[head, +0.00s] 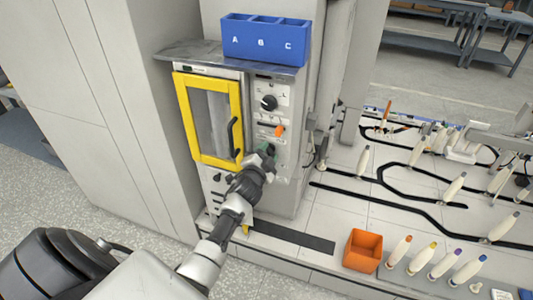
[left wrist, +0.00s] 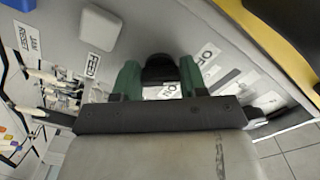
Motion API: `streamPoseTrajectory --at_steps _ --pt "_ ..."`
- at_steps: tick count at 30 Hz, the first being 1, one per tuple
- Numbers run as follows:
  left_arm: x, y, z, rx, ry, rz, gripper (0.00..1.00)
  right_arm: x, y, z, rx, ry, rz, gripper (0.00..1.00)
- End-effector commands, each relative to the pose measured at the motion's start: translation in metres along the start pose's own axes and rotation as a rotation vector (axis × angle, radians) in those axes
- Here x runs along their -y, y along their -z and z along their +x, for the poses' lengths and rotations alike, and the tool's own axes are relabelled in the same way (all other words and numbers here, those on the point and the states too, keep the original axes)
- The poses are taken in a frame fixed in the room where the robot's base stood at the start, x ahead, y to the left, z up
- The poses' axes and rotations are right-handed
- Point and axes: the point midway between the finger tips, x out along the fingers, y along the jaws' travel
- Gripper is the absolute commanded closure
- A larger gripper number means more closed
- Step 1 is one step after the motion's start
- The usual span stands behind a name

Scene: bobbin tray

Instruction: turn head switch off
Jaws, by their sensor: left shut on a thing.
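In the left wrist view a black switch knob (left wrist: 159,68) sits between the two green fingertips of my left gripper (left wrist: 160,78). The fingers are shut on it from both sides. A partly hidden label reading "OF" (left wrist: 208,55) is right of the knob, and another label, perhaps "ON", shows below it. In the head view my left gripper (head: 264,154) reaches the lower part of the grey control panel (head: 284,90) and hides the knob. My right gripper is not in view.
Above on the panel are a black rotary knob (head: 269,102) and an orange switch (head: 279,130). A yellow-framed door (head: 182,115) stands left of the panel. A blue A-B-C bin (head: 264,44) sits on top. An orange box (head: 363,251) and several bobbins stand at the right.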

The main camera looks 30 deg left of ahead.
Motion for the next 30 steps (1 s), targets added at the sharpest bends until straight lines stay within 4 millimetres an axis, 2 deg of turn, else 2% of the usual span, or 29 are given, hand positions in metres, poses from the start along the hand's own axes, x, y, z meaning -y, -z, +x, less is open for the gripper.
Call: streamPoseTrajectory --at_steps 20,21,24,26,30 --pt "-0.0018 -0.0006 -0.0004 0.002 -0.003 -0.068 0.81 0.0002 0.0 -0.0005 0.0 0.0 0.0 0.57" --pt "-0.0018 -0.0006 -0.0004 0.002 -0.002 -0.068 0.54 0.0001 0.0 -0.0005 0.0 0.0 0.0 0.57" --pt "-0.0015 -0.0005 -0.0004 0.002 -0.002 -0.067 0.39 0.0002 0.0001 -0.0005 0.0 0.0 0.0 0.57" --pt "-0.0013 -0.0004 -0.0003 0.001 -0.002 -0.066 0.32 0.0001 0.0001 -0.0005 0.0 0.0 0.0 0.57" --pt "-0.0009 -0.0002 -0.0002 0.001 -0.001 -0.065 0.32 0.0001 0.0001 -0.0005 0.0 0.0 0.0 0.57"
